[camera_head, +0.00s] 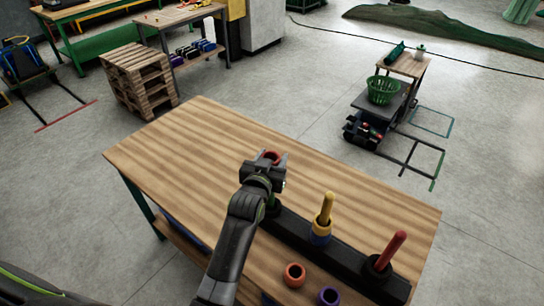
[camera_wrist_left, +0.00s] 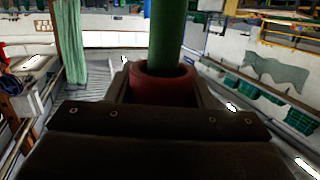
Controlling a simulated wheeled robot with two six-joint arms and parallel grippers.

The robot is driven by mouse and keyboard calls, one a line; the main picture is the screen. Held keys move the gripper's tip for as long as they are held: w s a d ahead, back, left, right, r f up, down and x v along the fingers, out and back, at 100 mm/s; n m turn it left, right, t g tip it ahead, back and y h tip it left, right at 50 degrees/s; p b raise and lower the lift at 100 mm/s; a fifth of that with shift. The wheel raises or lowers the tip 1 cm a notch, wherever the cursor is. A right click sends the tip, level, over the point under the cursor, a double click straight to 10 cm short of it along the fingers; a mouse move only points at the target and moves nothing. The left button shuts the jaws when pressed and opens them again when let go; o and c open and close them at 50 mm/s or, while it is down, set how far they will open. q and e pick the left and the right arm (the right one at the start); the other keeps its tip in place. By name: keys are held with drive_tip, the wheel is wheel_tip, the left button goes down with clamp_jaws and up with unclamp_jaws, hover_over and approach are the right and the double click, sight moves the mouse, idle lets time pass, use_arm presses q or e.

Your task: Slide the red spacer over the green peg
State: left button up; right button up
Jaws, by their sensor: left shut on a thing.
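My left gripper (camera_head: 270,162) is shut on the red spacer (camera_head: 272,156), held above the left end of the black peg base (camera_head: 325,246). The spacer also shows between the fingers in the left wrist view (camera_wrist_left: 163,88). The green peg (camera_head: 272,203) is mostly hidden by the gripper in the head view. In the left wrist view the green peg (camera_wrist_left: 167,35) lines up with the spacer's opening and its end meets it. I cannot tell how far the peg is inside. My right gripper is not in view.
The yellow peg (camera_head: 326,207) has yellow and blue rings at its foot. The red peg (camera_head: 390,250) stands at the base's right end. Loose orange (camera_head: 294,274) and purple (camera_head: 329,296) rings lie in front. The wooden tabletop (camera_head: 190,150) behind is clear.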

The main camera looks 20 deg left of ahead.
use_arm(q)
drive_tip(key=shift+f, duration=0.1)
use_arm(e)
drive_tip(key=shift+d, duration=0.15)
use_arm(q)
drive_tip(key=o, duration=1)
drive_tip(key=shift+o, duration=0.2)
drive_tip(key=shift+s, duration=0.1)
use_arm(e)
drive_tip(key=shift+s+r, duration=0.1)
